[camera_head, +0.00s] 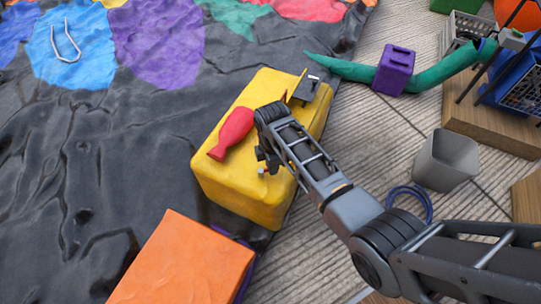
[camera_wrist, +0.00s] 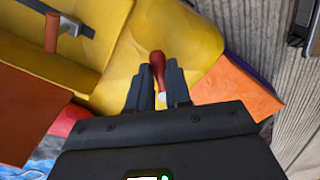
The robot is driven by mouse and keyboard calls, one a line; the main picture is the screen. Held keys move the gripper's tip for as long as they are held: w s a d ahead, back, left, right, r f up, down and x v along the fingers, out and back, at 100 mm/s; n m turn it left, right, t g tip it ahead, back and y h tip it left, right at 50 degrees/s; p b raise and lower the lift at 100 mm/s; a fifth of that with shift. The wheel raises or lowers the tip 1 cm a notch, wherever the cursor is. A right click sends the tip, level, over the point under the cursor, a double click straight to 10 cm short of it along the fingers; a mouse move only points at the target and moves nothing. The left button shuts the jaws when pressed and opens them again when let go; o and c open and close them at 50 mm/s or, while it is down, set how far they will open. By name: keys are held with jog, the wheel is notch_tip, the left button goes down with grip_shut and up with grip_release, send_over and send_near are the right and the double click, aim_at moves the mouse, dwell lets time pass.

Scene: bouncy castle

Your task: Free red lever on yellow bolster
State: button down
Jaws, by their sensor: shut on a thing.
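The yellow bolster (camera_head: 232,185) lies on the edge of the dark sheet, and its yellow surface fills much of the wrist view (camera_wrist: 205,65). The red lever (camera_wrist: 157,66) stands out from it, with a pale tip towards the wrist camera. My gripper (camera_wrist: 159,82) is shut on the lever, one dark finger on each side. In the head view, my gripper (camera_head: 263,165) is over the bolster's near top, and only a small bit of the lever shows there. The lever's base is partly hidden.
A red pin-shaped piece (camera_head: 232,133) lies on the bolster, left of my gripper. A dark bracket (camera_head: 305,88) is at its far end. An orange block (camera_head: 188,262) sits close in front. A grey bin (camera_head: 446,160) and blue ring (camera_head: 409,200) stand right, on planks.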

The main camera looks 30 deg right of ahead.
jog(key=m+p, duration=0.1)
jog(key=s+m+p, duration=0.1)
jog(key=m, duration=0.1)
jog(key=m+p, duration=0.1)
jog(key=shift+s+a+r+m, duration=0.15)
jog(key=shift+a+m, duration=0.1)
jog(key=shift+m, duration=0.05)
jog(key=shift+s+a+m+p, duration=0.2)
jog(key=shift+m+p, duration=0.35)
jog(key=shift+m, duration=0.4)
jog(key=shift+s+a+m+p, duration=0.2)
jog(key=shift+m+p, duration=0.3)
jog(key=shift+m, duration=0.45)
jog(key=c, duration=1.1)
grip_release()
jog(key=shift+o, duration=0.2)
notch_tip(320, 180, up, 8)
jog(key=p, duration=0.2)
jog(key=shift+f+p, duration=0.25)
jog(key=shift+p, duration=0.1)
